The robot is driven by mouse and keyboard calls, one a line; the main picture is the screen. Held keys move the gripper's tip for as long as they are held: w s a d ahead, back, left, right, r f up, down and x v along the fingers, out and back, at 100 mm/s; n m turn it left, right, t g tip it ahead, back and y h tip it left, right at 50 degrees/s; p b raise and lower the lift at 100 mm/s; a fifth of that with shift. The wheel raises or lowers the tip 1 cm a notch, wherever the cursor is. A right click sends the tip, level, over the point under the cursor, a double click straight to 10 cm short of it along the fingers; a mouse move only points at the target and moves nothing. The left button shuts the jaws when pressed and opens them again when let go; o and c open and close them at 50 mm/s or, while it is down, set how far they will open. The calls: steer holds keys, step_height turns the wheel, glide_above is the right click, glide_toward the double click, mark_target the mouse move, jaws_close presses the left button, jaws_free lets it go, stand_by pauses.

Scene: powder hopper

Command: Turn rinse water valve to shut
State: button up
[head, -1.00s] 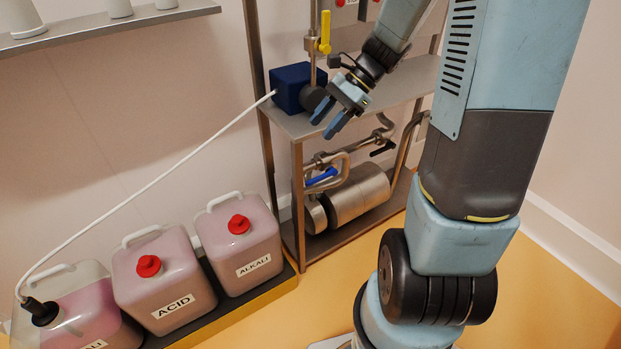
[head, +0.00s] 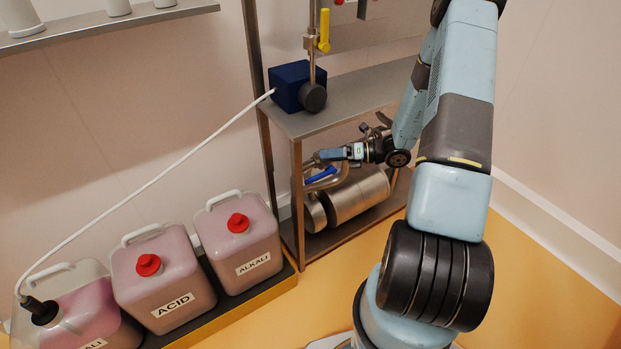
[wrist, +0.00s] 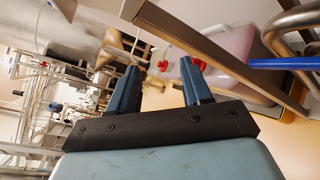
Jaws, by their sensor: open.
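A blue valve lever (head: 321,176) sits on the steel pipework above the lower shelf. No label on it can be read, so I cannot confirm it is the rinse water valve. It also shows as a blue bar at the right edge of the wrist view (wrist: 285,63), beside a curved steel pipe (wrist: 300,20). My gripper (head: 328,154) is just above the lever in the head view, below the upper shelf. In the wrist view my gripper (wrist: 161,72) has its two blue fingers apart with nothing between them. The lever lies outside them, to the right.
A steel cylinder (head: 358,197) lies under the pipes. The upper shelf (head: 355,103) carries a dark blue box (head: 290,82); a yellow lever (head: 324,30) is above. A rack post (head: 298,200) stands left of the pipework. Acid (head: 165,275) and alkali (head: 245,240) canisters stand left.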

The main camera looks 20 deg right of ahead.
mark_target(317, 181)
steer(key=d+f+m+t+h, duration=0.2)
steer(key=d+f+m+t, duration=0.15)
steer(key=f+m, duration=0.45)
steer(key=d+f+m+t+h, duration=0.2)
steer(key=f+m+t, duration=0.35)
steer(key=f, duration=0.45)
steer(key=shift+m, duration=0.35)
steer(key=x, duration=1.4)
steer(key=shift+s+a+f, duration=0.15)
steer(key=shift+f, duration=0.15)
jaws_close()
